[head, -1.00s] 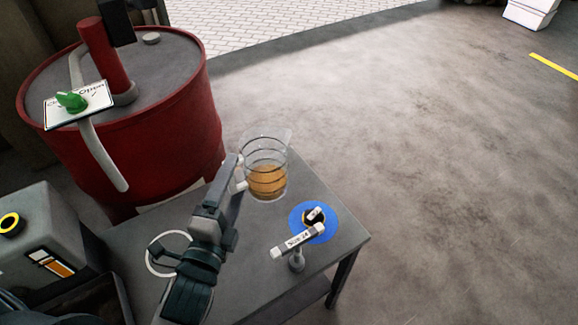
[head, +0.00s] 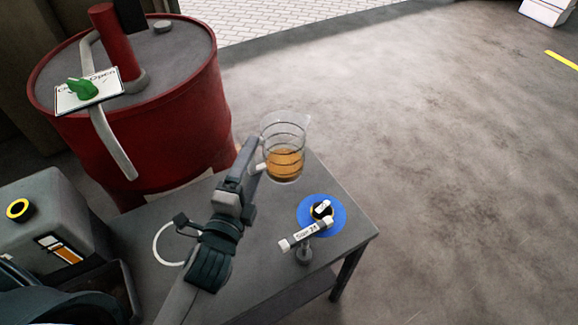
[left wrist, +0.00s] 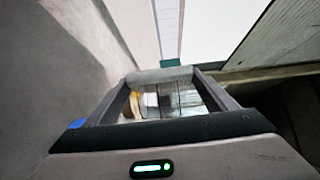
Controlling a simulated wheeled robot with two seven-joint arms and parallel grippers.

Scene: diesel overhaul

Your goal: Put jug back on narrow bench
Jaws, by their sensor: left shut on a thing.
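The clear jug (head: 284,150) holds amber liquid and looks upright in the head view. My left gripper (head: 256,158) is shut on the jug's handle at its left side. In the left wrist view the jug (left wrist: 170,100) shows partly between the fingers of my left gripper (left wrist: 165,80). The narrow grey bench (head: 345,228) lies below and around the gripper. The jug overlaps the bench's far edge in the picture, and I cannot tell whether its base touches the top. My right gripper is not in view.
A blue disc (head: 335,222) with a dark centre and a labelled "Size 24" tool (head: 302,237) are on the bench's right part. A white ring (head: 160,245) lies left of my arm. A red drum (head: 165,130) stands behind; a grey canister (head: 40,215) is at left.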

